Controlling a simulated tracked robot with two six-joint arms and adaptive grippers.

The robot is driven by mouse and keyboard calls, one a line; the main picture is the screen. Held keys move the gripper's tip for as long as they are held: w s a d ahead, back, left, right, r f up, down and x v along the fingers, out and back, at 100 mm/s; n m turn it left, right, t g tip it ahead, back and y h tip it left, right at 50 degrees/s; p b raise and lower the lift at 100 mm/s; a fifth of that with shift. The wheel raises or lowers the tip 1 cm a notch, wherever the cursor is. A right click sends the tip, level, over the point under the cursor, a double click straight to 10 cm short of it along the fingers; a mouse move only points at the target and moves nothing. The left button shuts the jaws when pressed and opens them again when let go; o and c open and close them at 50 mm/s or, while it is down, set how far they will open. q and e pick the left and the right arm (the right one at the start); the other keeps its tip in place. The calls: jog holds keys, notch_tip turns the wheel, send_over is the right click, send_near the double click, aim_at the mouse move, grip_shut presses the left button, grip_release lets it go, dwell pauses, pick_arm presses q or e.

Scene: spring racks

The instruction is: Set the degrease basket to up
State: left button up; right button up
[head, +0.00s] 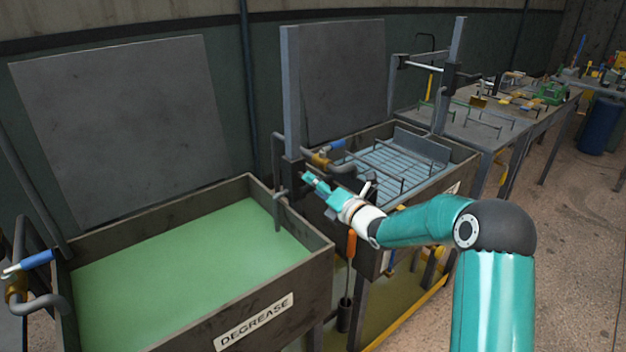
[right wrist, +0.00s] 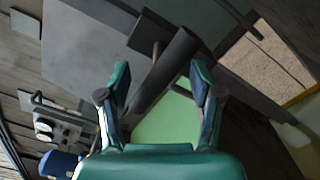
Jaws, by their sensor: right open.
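The degrease tank (head: 275,305), labelled DEGREASE, stands at the left, full of green liquid (head: 190,260). No basket shows above the liquid; a thin bent rod (head: 278,215) runs down into it at the far right corner. An upright grey post (head: 290,90) with a dark sliding part stands at that corner. My right gripper (head: 308,178) is beside the lower part of this post. In the right wrist view, my right gripper (right wrist: 160,90) is open, with a dark round bar (right wrist: 165,72) slanting between its fingertips. I cannot tell whether they touch it. My left gripper is out of view.
A second tank (head: 462,172) with a wire basket (head: 425,145) and its own post (head: 450,75) stands behind my right arm. Blue-handled valves (head: 38,261) sit by the tanks. A raised lid (head: 120,125) stands behind the degrease tank. Workbenches and a blue barrel (head: 598,125) are at the right.

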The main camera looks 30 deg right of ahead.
jog(key=shift+w, duration=0.8)
jog(key=shift+c, duration=0.2)
grip_shut()
